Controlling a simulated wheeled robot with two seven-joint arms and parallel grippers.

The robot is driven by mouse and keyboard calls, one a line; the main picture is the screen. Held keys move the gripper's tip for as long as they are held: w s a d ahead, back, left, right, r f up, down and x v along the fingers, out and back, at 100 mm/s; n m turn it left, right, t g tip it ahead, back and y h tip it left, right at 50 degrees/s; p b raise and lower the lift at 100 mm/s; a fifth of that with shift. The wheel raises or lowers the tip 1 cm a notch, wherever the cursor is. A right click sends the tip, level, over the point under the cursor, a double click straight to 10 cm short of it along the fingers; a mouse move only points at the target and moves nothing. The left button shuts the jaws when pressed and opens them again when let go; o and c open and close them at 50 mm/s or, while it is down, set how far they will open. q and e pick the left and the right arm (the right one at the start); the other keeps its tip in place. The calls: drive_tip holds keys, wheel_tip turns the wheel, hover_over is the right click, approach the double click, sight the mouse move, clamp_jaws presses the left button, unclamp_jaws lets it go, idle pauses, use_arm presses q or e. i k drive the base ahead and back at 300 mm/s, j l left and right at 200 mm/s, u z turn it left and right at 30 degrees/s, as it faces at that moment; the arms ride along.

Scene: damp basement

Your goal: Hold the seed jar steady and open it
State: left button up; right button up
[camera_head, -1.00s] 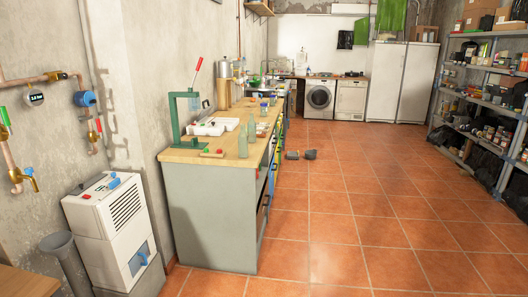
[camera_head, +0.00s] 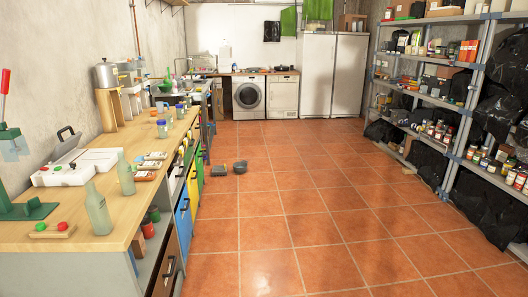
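Small glass jars stand on the wooden counter (camera_head: 150,190) at the left. One jar (camera_head: 162,130) is near the counter's middle, and another jar (camera_head: 180,112) with a blue top stands farther back. They are too small to tell which one is the seed jar or whether seeds are inside. Both look upright. Neither of my grippers shows in the head view, so their state is hidden.
Two greenish bottles (camera_head: 97,210) (camera_head: 125,175), a white appliance (camera_head: 78,166) and a green press (camera_head: 22,208) crowd the counter's near end. Dark objects (camera_head: 219,171) lie on the tiled floor. Loaded shelves (camera_head: 470,100) line the right. The middle floor is clear.

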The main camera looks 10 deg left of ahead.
sight(162, 130)
drive_tip(key=i+u, duration=0.1)
drive_tip(key=i, duration=0.4)
drive_tip(key=i+l+u, duration=0.15)
drive_tip(key=i, duration=0.35)
drive_tip(key=i+l+u, duration=0.1)
drive_tip(key=i, duration=0.45)
drive_tip(key=i+l+u, duration=0.15)
drive_tip(key=i, duration=0.35)
